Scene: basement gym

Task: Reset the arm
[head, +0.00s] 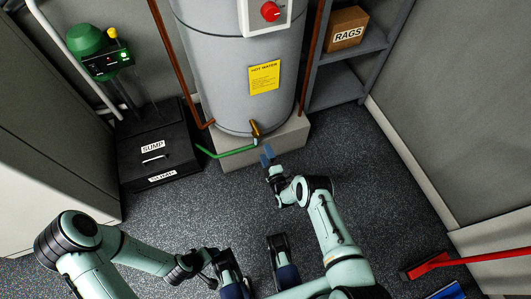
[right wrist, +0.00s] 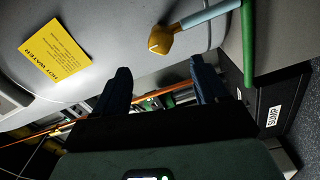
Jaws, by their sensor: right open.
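My right arm reaches forward to the foot of the grey water heater (head: 235,75). My right gripper (head: 268,158) has blue fingertips just in front of the brass drain valve (head: 255,129). In the right wrist view the two dark fingers (right wrist: 161,75) are spread apart with nothing held between them. There the brass valve (right wrist: 160,41) shows just beyond the gap, apart from both fingers.
A green hose (head: 228,152) runs from the valve toward the black sump lid (head: 160,150) at left. The heater stands on a concrete block (head: 262,150). Grey shelves (head: 345,85) hold a RAGS box (head: 346,28). A red-handled tool (head: 430,264) lies at right. Floor between is clear.

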